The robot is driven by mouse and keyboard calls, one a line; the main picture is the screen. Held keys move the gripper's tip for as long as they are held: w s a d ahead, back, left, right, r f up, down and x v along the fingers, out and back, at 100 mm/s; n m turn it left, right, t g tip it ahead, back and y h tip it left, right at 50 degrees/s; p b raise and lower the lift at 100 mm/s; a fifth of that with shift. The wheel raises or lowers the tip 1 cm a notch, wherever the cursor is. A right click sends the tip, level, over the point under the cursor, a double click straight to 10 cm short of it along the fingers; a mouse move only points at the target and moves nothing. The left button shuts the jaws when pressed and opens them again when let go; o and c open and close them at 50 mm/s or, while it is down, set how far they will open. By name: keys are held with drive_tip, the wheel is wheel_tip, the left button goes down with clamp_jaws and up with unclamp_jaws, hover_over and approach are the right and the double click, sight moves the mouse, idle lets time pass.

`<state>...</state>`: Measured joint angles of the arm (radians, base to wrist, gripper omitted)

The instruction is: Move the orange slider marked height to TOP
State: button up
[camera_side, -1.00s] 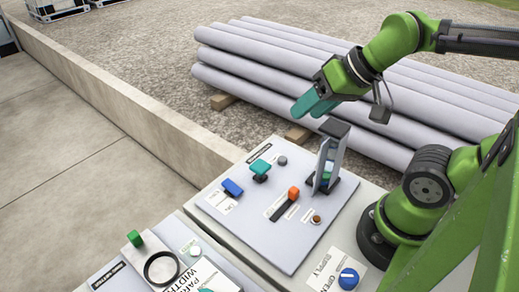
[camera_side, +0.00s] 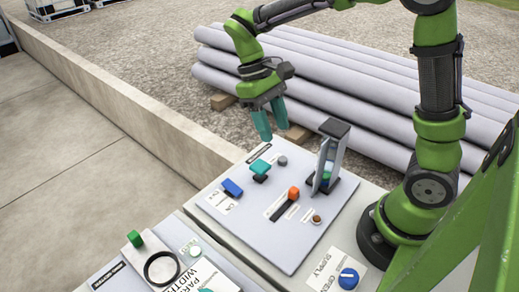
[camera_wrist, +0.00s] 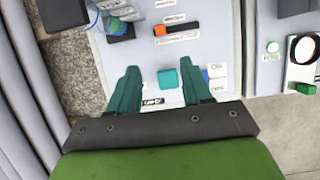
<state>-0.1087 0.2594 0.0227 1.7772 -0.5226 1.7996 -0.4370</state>
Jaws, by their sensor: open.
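The orange slider knob (camera_side: 294,193) sits at the upper right end of its dark slot (camera_side: 280,210) on the grey panel in the side view. In the wrist view the orange knob (camera_wrist: 159,30) is at the left end of its slot, near the top of the picture. Its label is too small to read. My gripper (camera_side: 274,137) is open and empty, pointing down above the far edge of the panel, apart from the slider. In the wrist view its teal fingers (camera_wrist: 165,90) are spread, with a teal knob (camera_wrist: 168,79) on the panel seen between them.
A teal T-shaped knob (camera_side: 260,168), a blue switch (camera_side: 232,187) and a grey button (camera_side: 282,160) are on the same panel. A dark upright frame (camera_side: 334,140) with a clear plate stands right of the orange slider. Large grey pipes (camera_side: 330,90) lie behind.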

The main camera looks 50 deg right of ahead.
sight(293, 189)
drive_tip(key=x, duration=1.6)
drive_tip(key=shift+s+f, duration=0.3)
drive_tip(key=shift+f, duration=0.05)
clamp_jaws()
